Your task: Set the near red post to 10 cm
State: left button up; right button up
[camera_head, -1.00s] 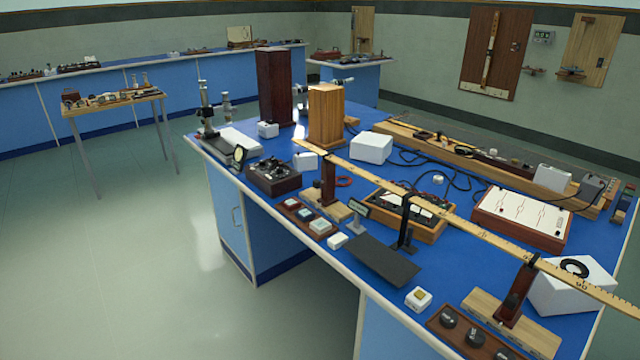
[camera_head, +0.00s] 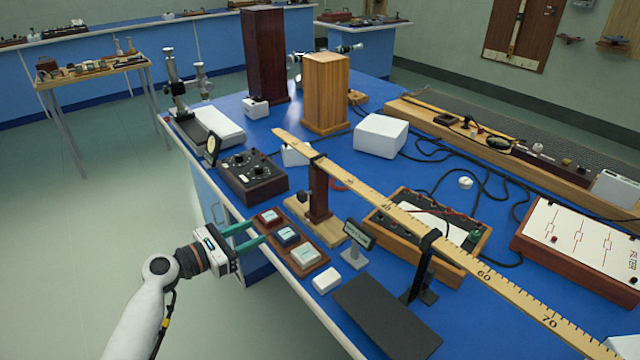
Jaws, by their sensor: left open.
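A dark red post (camera_head: 318,194) stands upright on a pale wooden base (camera_head: 328,226) on the blue bench. A black clip at its top holds the long wooden ruler (camera_head: 365,198), and a small dark knob is on its left side. Ruler numbers around 40, 60 and 70 can be read; I cannot read the ruler near the post. My left gripper (camera_head: 259,231) is open and empty, with teal fingers pointing right at the bench's left edge. It is left of the post, apart from it, by the tray of small blocks. My right gripper is not in view.
A dial box (camera_head: 252,178) stands behind, a small sign (camera_head: 358,234) and a black stand (camera_head: 424,262) to the right. A dark plate (camera_head: 387,317) lies at the front.

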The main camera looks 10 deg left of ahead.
pick_arm(q)
jog(key=h, duration=0.2)
send_near(299, 197)
jog(key=shift+y, duration=0.4)
jog(key=x, duration=0.9)
jog(key=shift+d+r, duration=0.15)
grip_shut()
